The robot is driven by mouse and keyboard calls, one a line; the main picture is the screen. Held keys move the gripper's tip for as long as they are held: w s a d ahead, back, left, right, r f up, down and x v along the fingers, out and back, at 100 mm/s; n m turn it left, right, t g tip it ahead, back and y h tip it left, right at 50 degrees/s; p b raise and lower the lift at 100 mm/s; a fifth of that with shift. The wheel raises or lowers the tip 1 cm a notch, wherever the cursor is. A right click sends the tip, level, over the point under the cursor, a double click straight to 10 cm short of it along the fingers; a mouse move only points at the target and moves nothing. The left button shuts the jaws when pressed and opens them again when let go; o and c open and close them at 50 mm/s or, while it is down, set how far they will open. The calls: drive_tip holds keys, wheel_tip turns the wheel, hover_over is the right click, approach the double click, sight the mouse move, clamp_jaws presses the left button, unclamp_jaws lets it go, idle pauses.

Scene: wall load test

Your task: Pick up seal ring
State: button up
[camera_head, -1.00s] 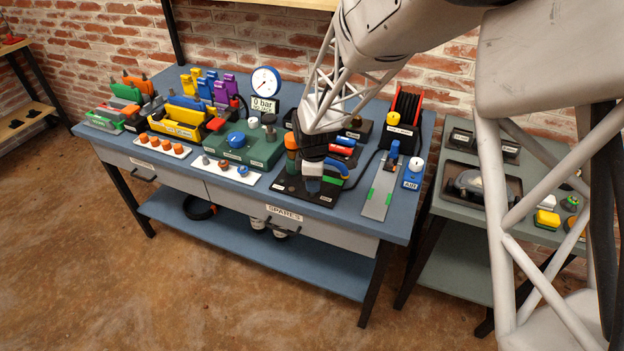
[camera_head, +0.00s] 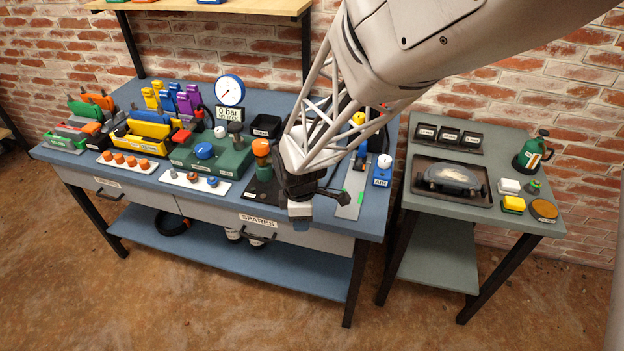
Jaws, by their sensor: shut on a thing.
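My gripper (camera_head: 300,222) points down at the front edge of the blue bench (camera_head: 278,208), right of the SPARES label. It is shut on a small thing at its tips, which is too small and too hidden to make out. I cannot tell whether this is the seal ring. No seal ring can be clearly picked out elsewhere. A black ring-like thing (camera_head: 174,223) lies on the bench's lower shelf, far below and left of my gripper.
An orange-topped post (camera_head: 261,149) stands close left of my gripper. A green block (camera_head: 212,158) with a blue knob and a white strip (camera_head: 195,183) of small parts lie further left. A grey side table (camera_head: 470,204) with a black tray (camera_head: 420,183) stands right, across a gap.

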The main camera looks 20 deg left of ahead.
drive_tip(key=shift+s+d, duration=0.15)
drive_tip(key=shift+s, duration=0.05)
drive_tip(key=shift+w, duration=0.1)
idle(0.6)
drive_tip(key=w+d+r+m, duration=0.3)
drive_tip(key=w+d+m, duration=0.1)
drive_tip(key=w, duration=0.4)
drive_tip(key=w+d+r+m, duration=0.3)
drive_tip(key=w+d, duration=0.1)
drive_tip(key=w, duration=0.4)
drive_tip(key=w+d+r+m, duration=0.3)
drive_tip(key=w+d+m, duration=0.1)
drive_tip(key=w, duration=0.4)
drive_tip(key=w+d+r+m, duration=0.3)
drive_tip(key=w+d, duration=0.2)
drive_tip(key=d, duration=0.3)
drive_tip(key=w+d+r+m, duration=0.3)
drive_tip(key=w+d, duration=0.3)
drive_tip(key=d, duration=0.2)
drive_tip(key=w+d+r+m, duration=0.3)
drive_tip(key=w+d+m, duration=0.1)
drive_tip(key=d, duration=0.4)
drive_tip(key=shift+w+m, duration=0.3)
drive_tip(key=shift+w, duration=0.35)
drive_tip(key=shift+a, duration=0.2)
